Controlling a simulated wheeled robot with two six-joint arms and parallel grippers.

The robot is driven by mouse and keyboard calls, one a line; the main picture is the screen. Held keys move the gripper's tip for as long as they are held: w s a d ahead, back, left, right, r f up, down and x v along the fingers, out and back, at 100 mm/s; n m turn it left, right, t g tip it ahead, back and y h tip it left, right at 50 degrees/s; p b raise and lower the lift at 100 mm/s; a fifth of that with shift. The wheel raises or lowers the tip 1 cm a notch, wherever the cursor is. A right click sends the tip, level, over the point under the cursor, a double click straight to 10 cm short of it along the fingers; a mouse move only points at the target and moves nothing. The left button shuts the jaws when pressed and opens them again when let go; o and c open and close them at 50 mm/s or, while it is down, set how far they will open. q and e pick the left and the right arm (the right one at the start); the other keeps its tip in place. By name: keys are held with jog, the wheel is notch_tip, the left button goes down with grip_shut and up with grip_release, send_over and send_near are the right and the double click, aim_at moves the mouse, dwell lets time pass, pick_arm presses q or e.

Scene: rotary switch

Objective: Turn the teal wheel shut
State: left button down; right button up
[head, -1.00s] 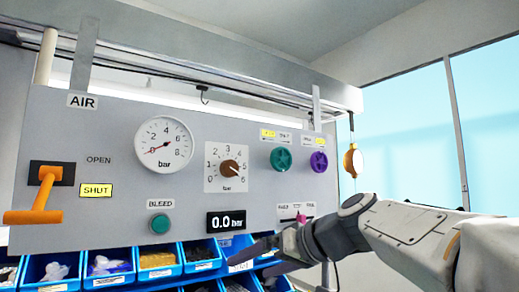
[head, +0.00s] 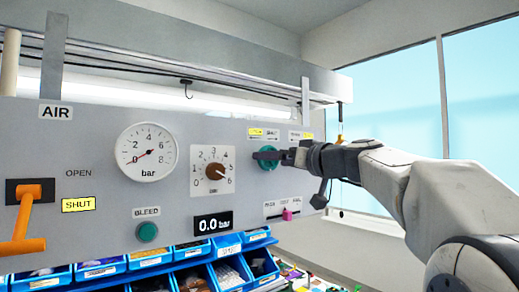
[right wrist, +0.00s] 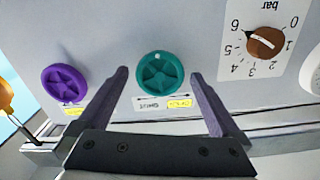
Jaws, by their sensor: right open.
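The teal wheel (head: 267,167) is on the upright grey panel, partly hidden by my right gripper (head: 268,155) in the head view. The right wrist view shows the whole wheel (right wrist: 160,72), ringed, with spokes and a small pale mark on its rim. My right gripper is open, its two fingers (right wrist: 159,73) apart on either side of the wheel in that view. I cannot tell whether they touch it. Of the two small labels by the wheel, one is yellow (head: 256,132) and the other pale. My left gripper is not in view.
A purple wheel (right wrist: 65,83) is beside the teal one. A brown knob (head: 215,172), a gauge (head: 147,152), a green bleed button (head: 147,232), a pink slider (head: 287,214) and an orange lever (head: 28,225) share the panel. Blue bins (head: 148,259) stand below.

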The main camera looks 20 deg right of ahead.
jog(key=shift+w+a, duration=0.25)
jog(key=shift+w, duration=0.4)
jog(key=c, duration=1.2)
jog(key=shift+c, duration=0.2)
jog(key=shift+f, duration=0.1)
